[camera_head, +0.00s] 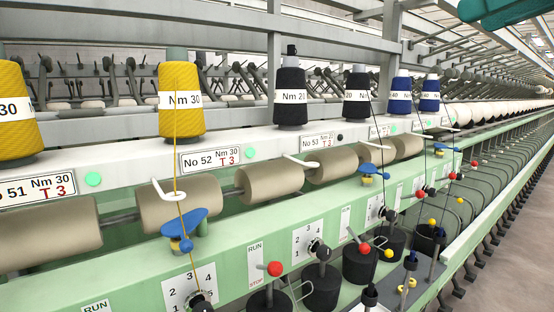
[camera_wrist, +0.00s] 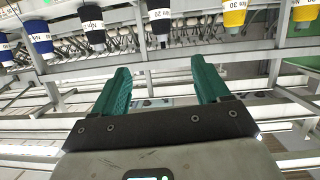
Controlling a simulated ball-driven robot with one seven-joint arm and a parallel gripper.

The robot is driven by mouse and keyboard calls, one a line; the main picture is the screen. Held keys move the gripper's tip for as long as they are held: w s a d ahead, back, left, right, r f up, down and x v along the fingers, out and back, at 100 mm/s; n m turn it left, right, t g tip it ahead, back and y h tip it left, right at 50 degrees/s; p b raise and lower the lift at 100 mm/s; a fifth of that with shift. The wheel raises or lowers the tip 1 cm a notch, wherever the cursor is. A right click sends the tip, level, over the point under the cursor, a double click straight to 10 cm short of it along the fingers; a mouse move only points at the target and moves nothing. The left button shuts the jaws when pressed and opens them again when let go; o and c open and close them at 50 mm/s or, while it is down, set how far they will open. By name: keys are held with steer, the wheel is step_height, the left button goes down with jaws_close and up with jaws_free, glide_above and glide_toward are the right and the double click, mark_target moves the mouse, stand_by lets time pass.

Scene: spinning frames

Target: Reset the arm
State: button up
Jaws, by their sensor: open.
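My gripper (camera_wrist: 160,92) shows in the wrist view with two green fingers set well apart and nothing between them. Past the fingers are the machine's pale rails and, at the top of that view, a row of spools that appears upside down. In the head view a green part of my arm (camera_head: 490,12) shows at the top right corner, high above the machine. The gripper appears apart from the spools and rails.
The spinning frame carries yellow (camera_head: 181,105), black (camera_head: 290,95) and blue (camera_head: 400,97) spools on a white rail (camera_head: 125,160). Beige rollers (camera_head: 268,183), levers and coloured balls sit below on a green beam (camera_head: 110,260). Bare floor (camera_head: 515,255) lies at the right.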

steer(key=w+d+f+m+h, duration=0.15)
steer(key=w+f, duration=0.25)
steer(key=f, duration=0.8)
steer(key=w+d+f+m, duration=0.2)
steer(key=w+f+m, duration=0.1)
steer(key=f, duration=0.9)
steer(key=s+a+f+m+g+h, duration=0.1)
steer(key=s+f+g, duration=0.1)
steer(key=f, duration=1)
steer(key=s+a+f+m+g+h, duration=0.1)
steer(key=s+f+m, duration=0.1)
steer(key=f, duration=1.1)
steer(key=s+a+f+g+h, duration=0.2)
steer(key=s+f+g, duration=0.2)
steer(key=s+f, duration=1.1)
steer(key=s+d+f+g+h, duration=0.1)
steer(key=s+f+g, duration=0.1)
steer(key=s+f, duration=0.3)
steer(key=s+d+f+g+h, duration=0.2)
steer(key=s+f, duration=0.4)
steer(key=s, duration=0.7)
steer(key=shift+f, duration=0.3)
